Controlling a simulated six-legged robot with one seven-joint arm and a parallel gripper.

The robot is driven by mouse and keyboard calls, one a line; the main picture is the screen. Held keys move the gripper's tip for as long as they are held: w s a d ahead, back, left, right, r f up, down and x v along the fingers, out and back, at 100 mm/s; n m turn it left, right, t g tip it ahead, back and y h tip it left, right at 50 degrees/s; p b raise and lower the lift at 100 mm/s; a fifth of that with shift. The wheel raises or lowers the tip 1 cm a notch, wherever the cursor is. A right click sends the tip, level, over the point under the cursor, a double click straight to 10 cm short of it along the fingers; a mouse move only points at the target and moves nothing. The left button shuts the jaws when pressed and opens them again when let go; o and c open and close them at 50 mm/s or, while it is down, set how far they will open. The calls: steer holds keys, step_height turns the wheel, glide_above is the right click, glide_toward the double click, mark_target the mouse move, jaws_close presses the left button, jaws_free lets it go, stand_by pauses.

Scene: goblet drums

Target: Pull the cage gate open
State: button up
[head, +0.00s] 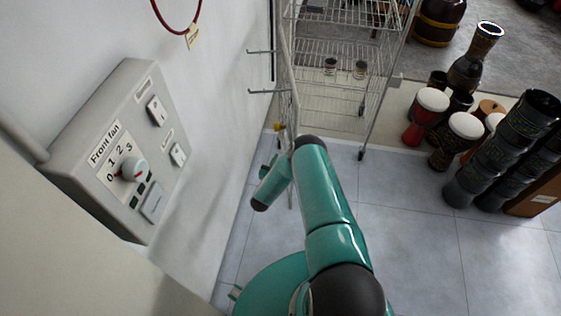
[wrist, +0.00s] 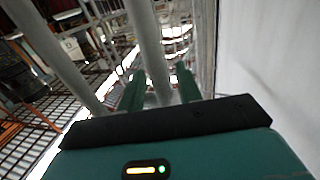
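The cage gate (head: 294,103) shows nearly edge-on in the head view, a narrow pale metal frame beside the white wall. In the wrist view, a grey metal bar (wrist: 149,40), which looks like part of the gate, runs down between my fingers. My gripper (wrist: 160,70) has its two green fingers apart, one on each side of this bar. A gap shows by the right finger; I cannot tell if the left one touches. In the head view my green arm reaches toward the gate's lower part, and the fingertips cannot be made out clearly.
A wire rack (head: 335,50) with small cups stands beyond the gate. A grey Front fan control box (head: 125,150) juts from the left wall. Several drums (head: 465,130) and dark stacked drums (head: 505,150) stand at right. Tiled floor (head: 425,220) between is clear.

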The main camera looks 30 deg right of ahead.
steer(key=v, duration=1.3)
steer(key=shift+s+a, duration=0.2)
steer(key=shift+a, duration=0.1)
